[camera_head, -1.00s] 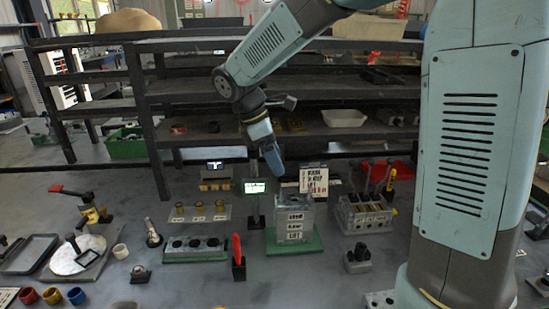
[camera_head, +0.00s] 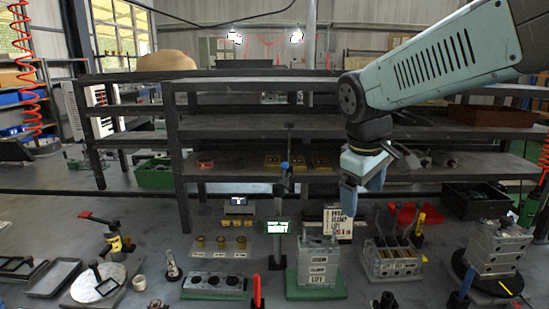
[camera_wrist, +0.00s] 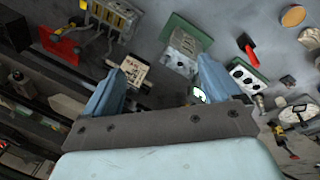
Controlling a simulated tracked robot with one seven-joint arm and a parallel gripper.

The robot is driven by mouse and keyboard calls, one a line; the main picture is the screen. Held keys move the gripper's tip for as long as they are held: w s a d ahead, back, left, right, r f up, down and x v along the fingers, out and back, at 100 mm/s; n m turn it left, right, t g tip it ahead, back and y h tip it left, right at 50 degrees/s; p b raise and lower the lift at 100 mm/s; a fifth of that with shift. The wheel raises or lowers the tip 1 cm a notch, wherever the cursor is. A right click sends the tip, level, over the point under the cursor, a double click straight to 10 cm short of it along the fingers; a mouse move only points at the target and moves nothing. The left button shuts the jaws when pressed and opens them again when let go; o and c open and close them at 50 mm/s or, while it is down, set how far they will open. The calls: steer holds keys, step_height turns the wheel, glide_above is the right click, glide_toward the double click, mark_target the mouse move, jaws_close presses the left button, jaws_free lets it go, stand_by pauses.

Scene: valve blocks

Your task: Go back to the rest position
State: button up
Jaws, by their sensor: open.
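My gripper (camera_head: 363,185) hangs from my arm at the right of centre in the head view, pointing down above the bench. It is in the air, above and behind the gap between the labelled grey valve block (camera_head: 318,262) on its green plate and the grey block with several slots (camera_head: 393,258). In the wrist view my two blue fingers (camera_wrist: 163,90) are spread apart with nothing between them. The valve block (camera_wrist: 183,55) lies beyond them there, and the lettered sign (camera_wrist: 134,70) shows near the left finger.
Dark shelves (camera_head: 250,129) stand behind the bench. A red tray (camera_head: 402,213) lies at right, near a tall grey stack (camera_head: 497,250). Air around my gripper looks free.

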steer(key=s+d+m+t+y, duration=0.1)
steer(key=s+d+m+t, duration=0.2)
steer(key=s+d+m, duration=0.2)
steer(key=shift+s+d+r+m+y, duration=0.35)
steer(key=shift+s+m, duration=1.05)
steer(key=shift+s, duration=0.5)
steer(key=shift+a, duration=0.1)
